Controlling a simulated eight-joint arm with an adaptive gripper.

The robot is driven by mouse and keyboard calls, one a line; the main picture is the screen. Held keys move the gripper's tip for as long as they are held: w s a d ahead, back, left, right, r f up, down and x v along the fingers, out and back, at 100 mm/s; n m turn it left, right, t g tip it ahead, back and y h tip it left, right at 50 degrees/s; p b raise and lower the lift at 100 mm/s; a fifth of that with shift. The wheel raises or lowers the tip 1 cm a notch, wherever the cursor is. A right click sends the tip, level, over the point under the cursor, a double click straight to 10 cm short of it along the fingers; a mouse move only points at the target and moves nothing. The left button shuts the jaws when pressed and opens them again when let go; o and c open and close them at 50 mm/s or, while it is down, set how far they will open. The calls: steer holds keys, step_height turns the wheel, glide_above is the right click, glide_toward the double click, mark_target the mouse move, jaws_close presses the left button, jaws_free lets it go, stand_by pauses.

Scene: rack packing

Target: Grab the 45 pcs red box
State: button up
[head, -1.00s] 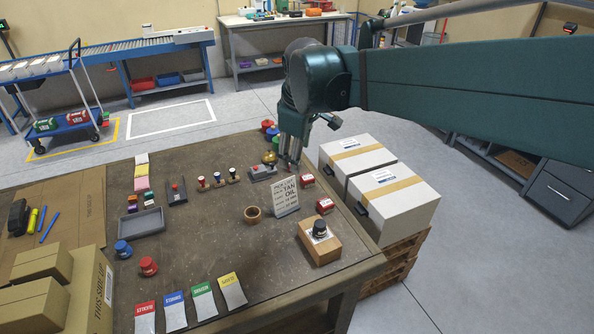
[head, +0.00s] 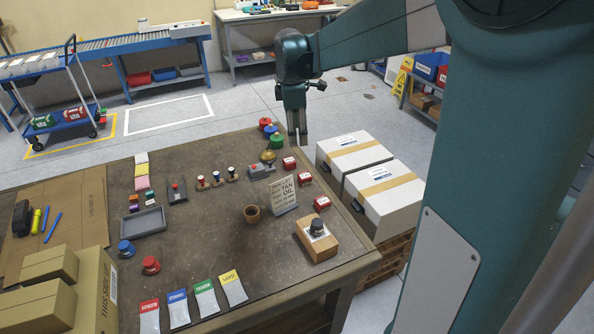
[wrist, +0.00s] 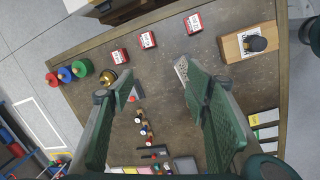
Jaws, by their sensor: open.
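Three small red boxes with white labels stand along the table's right side: the far one (head: 289,163), the middle one (head: 304,179) and the near one (head: 322,203). The wrist view shows them in a row above the fingers: left (wrist: 119,56), middle (wrist: 148,40) and right (wrist: 193,23). Their labels are too small to read, so I cannot tell which is the 45 pcs box. My gripper (head: 297,142) points down at the table's far right corner, near the far red box. In the wrist view my gripper (wrist: 155,78) is open, with nothing between its fingers.
Red, blue and green round pieces and a brass piece (head: 268,156) stand at the far corner. White cartons (head: 384,195) flank the table.

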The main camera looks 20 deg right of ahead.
steer(key=w+d+f+n+g+p, duration=0.2)
steer(key=w+d+f+n+p, duration=0.15)
steer(key=w+d+f, duration=0.35)
steer(key=b, duration=0.1)
glide_above(305, 175)
steer(key=a, duration=0.2)
steer(key=f, duration=1.5)
steer(key=shift+d, duration=0.2)
steer(key=shift+f, duration=0.1)
steer(key=shift+d+f, duration=0.25)
steer(key=shift+f, duration=0.9)
steer(key=shift+f, duration=0.1)
steer(key=shift+d+f+b, duration=0.25)
steer(key=shift+f+b, duration=0.15)
steer(key=shift+f, duration=0.85)
steer(key=shift+d+f+b, duration=0.25)
steer(key=shift+f+b, duration=0.1)
steer(key=shift+f, duration=0.85)
steer(key=shift+c, duration=0.7)
steer(key=c, duration=0.9)
